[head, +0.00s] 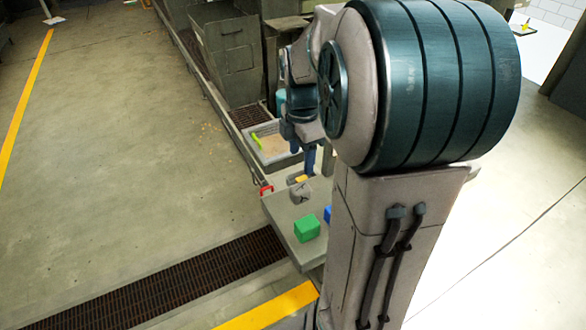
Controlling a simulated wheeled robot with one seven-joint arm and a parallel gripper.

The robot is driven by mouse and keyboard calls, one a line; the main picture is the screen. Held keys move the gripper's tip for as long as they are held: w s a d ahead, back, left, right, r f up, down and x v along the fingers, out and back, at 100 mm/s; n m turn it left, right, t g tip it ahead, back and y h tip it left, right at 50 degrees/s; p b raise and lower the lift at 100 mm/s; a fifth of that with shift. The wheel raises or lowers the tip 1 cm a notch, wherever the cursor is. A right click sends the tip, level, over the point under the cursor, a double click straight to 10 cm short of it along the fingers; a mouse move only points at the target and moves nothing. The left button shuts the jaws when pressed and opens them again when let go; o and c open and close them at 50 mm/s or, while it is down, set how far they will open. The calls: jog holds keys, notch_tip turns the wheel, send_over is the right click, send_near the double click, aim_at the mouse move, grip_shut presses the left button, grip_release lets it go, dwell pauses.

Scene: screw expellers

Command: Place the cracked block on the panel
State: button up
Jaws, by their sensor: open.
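A small grey block (300,192) with dark marks, which looks like the cracked block, sits on a light grey table (283,216). My gripper (309,168) points down just above and behind this block, apart from it as far as I can tell. Its fingers are small and partly hidden by my arm, but it is open, and nothing shows held in it. A green block (307,229) stands near the table's front, and a blue block (328,213) beside it is partly hidden by my arm. I cannot tell which surface is the panel.
A small yellow piece (301,178) lies behind the grey block. A red handle (266,188) is at the table's left edge. A tray (266,161) of grain-like material with a yellow-green tool (257,140) stands behind. My arm hides the table's right side. Open floor lies left.

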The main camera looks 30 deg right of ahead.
jog(key=s+a+r+m+t, duration=0.2)
jog(key=s+a+m, duration=0.9)
jog(key=m, duration=0.6)
jog(key=shift+s+a+m+t, duration=0.4)
jog(key=shift+s+t, duration=0.4)
jog(key=shift+s, duration=0.1)
jog(key=shift+d+r, duration=0.1)
jog(key=shift+d, duration=0.05)
